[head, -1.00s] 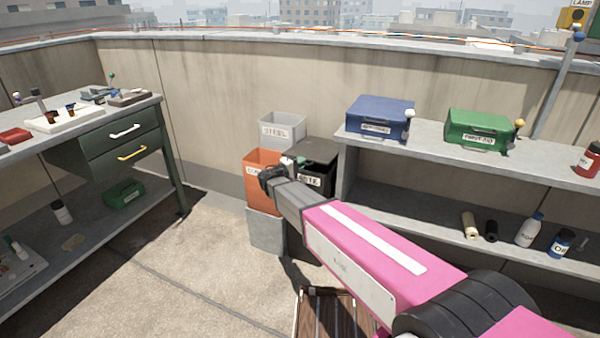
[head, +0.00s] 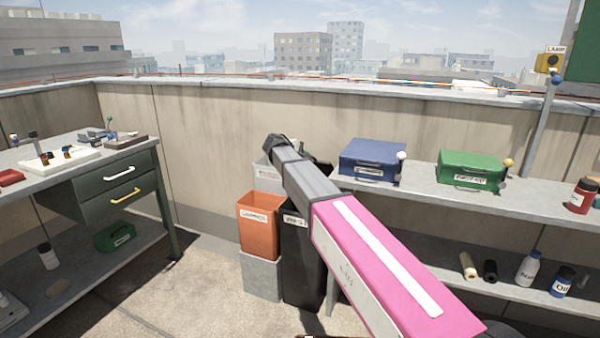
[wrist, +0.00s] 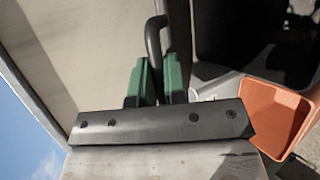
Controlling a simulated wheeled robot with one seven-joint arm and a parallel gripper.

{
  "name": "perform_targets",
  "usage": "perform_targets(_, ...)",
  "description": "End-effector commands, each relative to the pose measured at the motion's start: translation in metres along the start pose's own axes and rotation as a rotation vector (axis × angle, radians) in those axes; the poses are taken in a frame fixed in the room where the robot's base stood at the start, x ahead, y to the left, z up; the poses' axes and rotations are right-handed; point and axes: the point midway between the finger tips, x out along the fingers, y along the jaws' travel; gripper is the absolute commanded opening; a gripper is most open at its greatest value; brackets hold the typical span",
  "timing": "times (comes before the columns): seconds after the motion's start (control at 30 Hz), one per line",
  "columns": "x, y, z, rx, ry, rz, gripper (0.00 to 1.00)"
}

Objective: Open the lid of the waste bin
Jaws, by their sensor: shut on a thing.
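The black waste bin (head: 302,262) stands in the middle of the head view, partly behind my arm. A dark sliver of its lid (head: 320,166) shows raised and tilted above the bin, mostly hidden by my arm. My gripper (head: 273,143) is above the bins in the head view, its fingers hard to make out there. In the wrist view its green fingers (wrist: 157,72) are shut on a dark curved handle (wrist: 154,36). A dark area (wrist: 255,38) fills the upper right of that view; I cannot tell lid from bin interior there.
An orange bin (head: 261,225) on a grey block (head: 262,276) stands left of the waste bin, with a grey bin (head: 268,176) behind. A shelf (head: 425,196) with blue and green boxes is at the right. The parapet wall (head: 210,150) closes the back.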

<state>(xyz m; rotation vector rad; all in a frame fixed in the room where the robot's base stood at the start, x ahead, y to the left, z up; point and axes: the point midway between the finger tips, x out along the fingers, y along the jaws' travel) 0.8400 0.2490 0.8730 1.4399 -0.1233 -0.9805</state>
Motion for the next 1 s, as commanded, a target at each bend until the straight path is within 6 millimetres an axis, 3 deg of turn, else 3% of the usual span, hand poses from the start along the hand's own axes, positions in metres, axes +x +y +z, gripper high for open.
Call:
perform_targets(0.03, 0.004, 0.016, -0.005, -0.007, 0.0, -0.027, 0.0)
perform_targets(0.27, 0.024, 0.075, -0.014, -0.07, -0.001, -0.179, 0.0)
perform_targets(0.5, 0.056, 0.137, -0.028, -0.144, -0.001, -0.355, 0.0)
perform_targets(0.7, 0.081, 0.168, -0.036, -0.187, -0.001, -0.453, 0.0)
perform_targets(1.0, 0.101, 0.19, -0.043, -0.186, 0.0, -0.448, 0.0)
